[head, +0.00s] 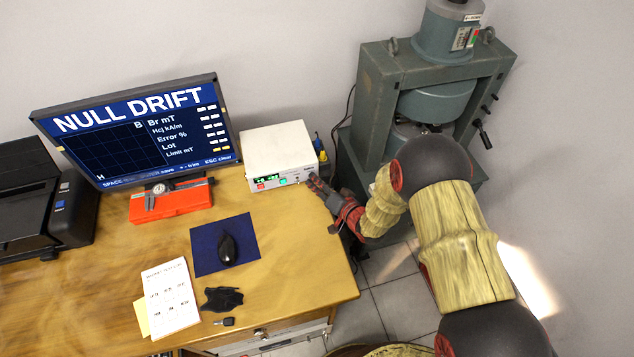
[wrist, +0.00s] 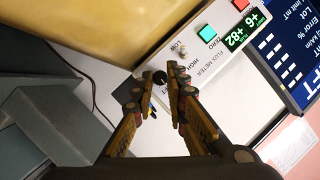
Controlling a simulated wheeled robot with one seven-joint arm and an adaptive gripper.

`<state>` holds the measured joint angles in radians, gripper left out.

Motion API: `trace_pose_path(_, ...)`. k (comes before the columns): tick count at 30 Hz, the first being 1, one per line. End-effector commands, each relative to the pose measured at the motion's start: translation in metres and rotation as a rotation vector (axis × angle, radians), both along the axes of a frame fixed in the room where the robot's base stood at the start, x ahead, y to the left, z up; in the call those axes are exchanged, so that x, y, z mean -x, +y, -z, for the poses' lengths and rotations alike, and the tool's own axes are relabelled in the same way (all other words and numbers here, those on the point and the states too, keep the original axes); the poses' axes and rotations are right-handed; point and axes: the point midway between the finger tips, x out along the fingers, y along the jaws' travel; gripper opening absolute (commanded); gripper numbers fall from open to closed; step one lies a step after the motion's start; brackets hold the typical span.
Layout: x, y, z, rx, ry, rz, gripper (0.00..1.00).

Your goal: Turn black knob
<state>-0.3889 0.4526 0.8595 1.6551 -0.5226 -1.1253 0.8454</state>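The black knob (wrist: 159,77) shows in the wrist view at the end of the flux meter's front panel, beyond the HIGH label. My gripper (wrist: 160,71) is open, with one fingertip on each side of the knob and what looks like a narrow gap on both sides. I cannot tell how far the fingertips are from the panel in depth. In the head view my gripper (head: 312,183) is at the right end of the white flux meter (head: 280,155) and hides the knob.
The flux meter stands at the desk's back right corner, beside the monitor (head: 140,130). A large green machine (head: 375,110) stands at right.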

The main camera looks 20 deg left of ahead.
Motion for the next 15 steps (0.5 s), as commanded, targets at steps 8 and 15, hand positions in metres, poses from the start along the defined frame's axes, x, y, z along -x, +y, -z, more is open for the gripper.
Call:
trace_pose_path(8, 0.0, -0.0002, 0.0002, 0.0, 0.0, 0.0, 0.0)
trace_pose_path(15, 0.0001, -0.0001, 0.0001, 0.003, -0.002, 0.001, 0.0)
